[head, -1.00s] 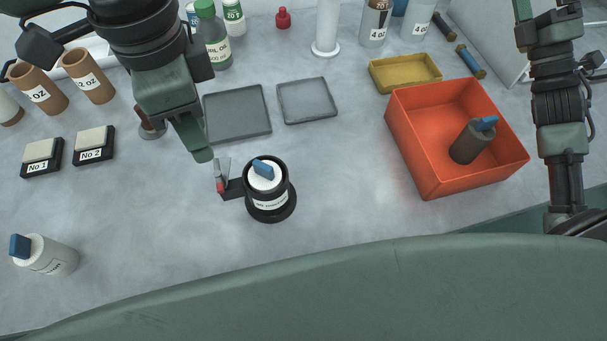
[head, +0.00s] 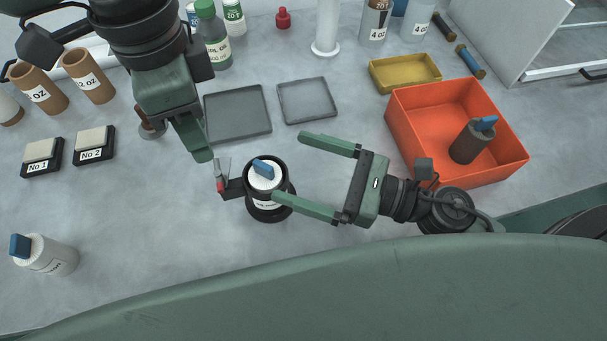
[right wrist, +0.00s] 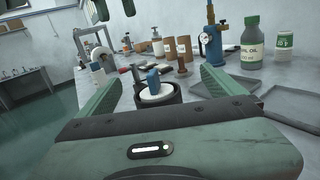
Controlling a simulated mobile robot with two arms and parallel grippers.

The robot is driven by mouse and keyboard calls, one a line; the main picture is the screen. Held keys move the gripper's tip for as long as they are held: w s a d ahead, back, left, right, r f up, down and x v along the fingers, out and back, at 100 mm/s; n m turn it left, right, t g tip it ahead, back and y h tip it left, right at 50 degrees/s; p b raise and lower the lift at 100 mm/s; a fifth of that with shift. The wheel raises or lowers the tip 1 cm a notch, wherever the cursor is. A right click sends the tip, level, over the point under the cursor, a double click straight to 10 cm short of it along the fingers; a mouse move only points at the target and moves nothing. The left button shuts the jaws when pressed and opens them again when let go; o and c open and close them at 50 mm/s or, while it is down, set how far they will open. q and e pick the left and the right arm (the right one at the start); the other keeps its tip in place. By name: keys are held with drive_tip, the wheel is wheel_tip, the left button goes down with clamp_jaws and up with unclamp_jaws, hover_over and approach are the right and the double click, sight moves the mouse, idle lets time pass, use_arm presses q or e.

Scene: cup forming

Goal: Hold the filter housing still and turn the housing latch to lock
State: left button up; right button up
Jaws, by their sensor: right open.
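The filter housing (head: 284,184) is a black cup on a round base, standing upright on the table. A white filter with a blue grip (head: 263,168) sits inside it. The latch (head: 221,178), a grey lever with a red end, is on the housing's left side. My left gripper (head: 204,153) points down just above and left of the latch; its finger gap is hidden. My right gripper (head: 290,168) is open and empty at the housing's right. In the right wrist view the housing (right wrist: 174,94) shows between the open fingers (right wrist: 158,78).
An orange bin (head: 420,150) holding a dark, blue-handled cartridge (head: 470,142) stands at right. Two grey trays (head: 238,132) (head: 306,117) lie behind the housing. The table in front of the housing is clear.

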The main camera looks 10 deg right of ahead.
drive_tip(key=shift+s+a+f+n, duration=0.15)
drive_tip(key=shift+s+f+n, duration=0.25)
drive_tip(key=shift+s+f, duration=0.35)
wheel_tip(320, 180, down, 7)
drive_tip(key=shift+w+f, duration=0.15)
drive_tip(key=x, duration=0.7)
drive_tip(key=shift+a+f, duration=0.25)
drive_tip(key=shift+f, duration=0.05)
drive_tip(key=c, duration=2)
